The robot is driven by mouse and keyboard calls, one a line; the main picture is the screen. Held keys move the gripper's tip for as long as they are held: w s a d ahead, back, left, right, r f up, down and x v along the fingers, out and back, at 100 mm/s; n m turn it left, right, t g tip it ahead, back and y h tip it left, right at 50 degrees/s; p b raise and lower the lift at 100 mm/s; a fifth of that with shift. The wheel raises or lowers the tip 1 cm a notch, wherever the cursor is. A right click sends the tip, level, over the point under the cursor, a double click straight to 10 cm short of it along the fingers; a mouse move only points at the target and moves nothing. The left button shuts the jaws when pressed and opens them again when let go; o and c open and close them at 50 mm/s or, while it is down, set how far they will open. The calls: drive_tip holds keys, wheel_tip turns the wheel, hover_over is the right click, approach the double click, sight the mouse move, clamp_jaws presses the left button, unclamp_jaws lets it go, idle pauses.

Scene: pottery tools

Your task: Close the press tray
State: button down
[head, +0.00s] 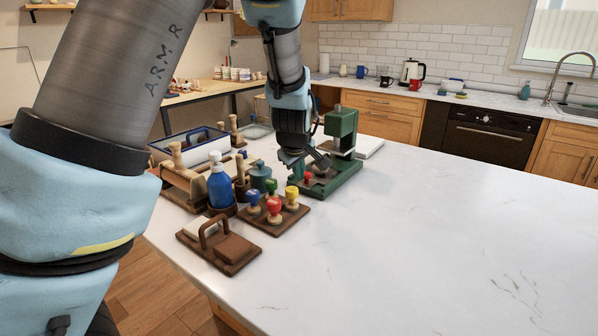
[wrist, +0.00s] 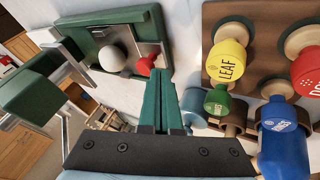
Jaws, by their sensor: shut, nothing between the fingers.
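The green press (head: 342,132) stands on the counter in the head view, with its base (head: 335,186) extending toward the front. In the wrist view, its green base (wrist: 100,22) is at the upper left and its upright part (wrist: 30,92) at the left. A grey metal tray (wrist: 128,46) lies on the base, with a red knob (wrist: 146,66) at its near edge and a white ball (wrist: 112,58) on or beside it. The knob also shows in the head view (head: 307,177). My gripper (wrist: 163,82) is shut and empty, with its fingertips close to the knob; contact is unclear.
A stamp rack (head: 272,221) with coloured stamps, a blue bottle (head: 221,188) and a brown board with a handle (head: 220,247) stand left of and in front of the press. A wooden tool holder (head: 186,188) is farther left. The counter's right side (head: 450,230) is clear.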

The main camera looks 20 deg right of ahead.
sight(317, 171)
drive_tip(key=w+d, duration=0.1)
drive_tip(key=d, duration=0.1)
drive_tip(key=w+d+p, duration=0.1)
drive_tip(key=d, duration=0.2)
drive_tip(key=w+d+p, duration=0.1)
drive_tip(key=w+d, duration=0.1)
drive_tip(key=shift+w+d, duration=0.1)
drive_tip(key=shift+d, duration=0.1)
drive_tip(key=shift+w+d+r, duration=0.1)
drive_tip(key=shift+w+d, duration=0.05)
drive_tip(key=shift+d, duration=0.3)
